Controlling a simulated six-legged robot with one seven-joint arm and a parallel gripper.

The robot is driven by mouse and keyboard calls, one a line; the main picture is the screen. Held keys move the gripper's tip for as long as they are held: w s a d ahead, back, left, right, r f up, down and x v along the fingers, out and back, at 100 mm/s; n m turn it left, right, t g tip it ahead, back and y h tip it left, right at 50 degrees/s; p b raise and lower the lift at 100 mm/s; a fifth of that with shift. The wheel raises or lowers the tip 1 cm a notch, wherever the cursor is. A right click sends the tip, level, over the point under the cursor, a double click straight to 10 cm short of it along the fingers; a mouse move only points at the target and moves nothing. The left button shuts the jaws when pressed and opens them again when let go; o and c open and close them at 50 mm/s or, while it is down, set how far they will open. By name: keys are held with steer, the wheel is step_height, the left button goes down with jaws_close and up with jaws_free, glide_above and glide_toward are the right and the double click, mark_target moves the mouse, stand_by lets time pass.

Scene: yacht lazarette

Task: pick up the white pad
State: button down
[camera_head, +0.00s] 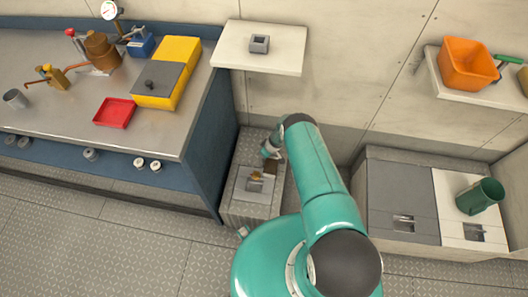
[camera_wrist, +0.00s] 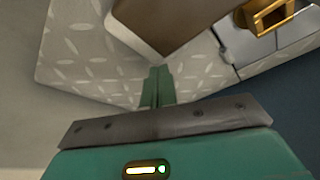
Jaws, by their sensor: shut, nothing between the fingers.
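No plainly white pad stands out. A brown-topped block with a pale, whitish side (camera_wrist: 139,36) lies on the tread-plate surface (camera_wrist: 85,50) in the wrist view; I cannot tell for sure that it is the pad. In the head view a small dark brown patch, likely the same block (camera_head: 271,168), shows beside my gripper (camera_head: 268,152) on top of the low locker (camera_head: 240,214). In the wrist view my gripper (camera_wrist: 158,82) has its green fingers together and empty, just short of the block's near edge, seemingly apart from it.
A brass latch (camera_head: 255,182) on a grey lid stands close to my gripper; it also shows in the wrist view (camera_wrist: 268,14). The blue-sided bench (camera_head: 207,135) is at left, a wall shelf (camera_head: 285,62) above, and a grey-and-white locker (camera_head: 400,185) at right.

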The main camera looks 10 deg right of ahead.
mark_target(276, 162)
steer(key=shift+s+d, duration=0.35)
steer(key=shift+s, duration=0.05)
steer(key=shift+s+d, duration=0.6)
steer(key=shift+s, duration=0.25)
steer(key=shift+s+d, duration=0.6)
steer(key=shift+s, duration=0.3)
steer(key=shift+s+d, duration=0.6)
steer(key=shift+s, duration=0.25)
steer(key=shift+r, duration=0.15)
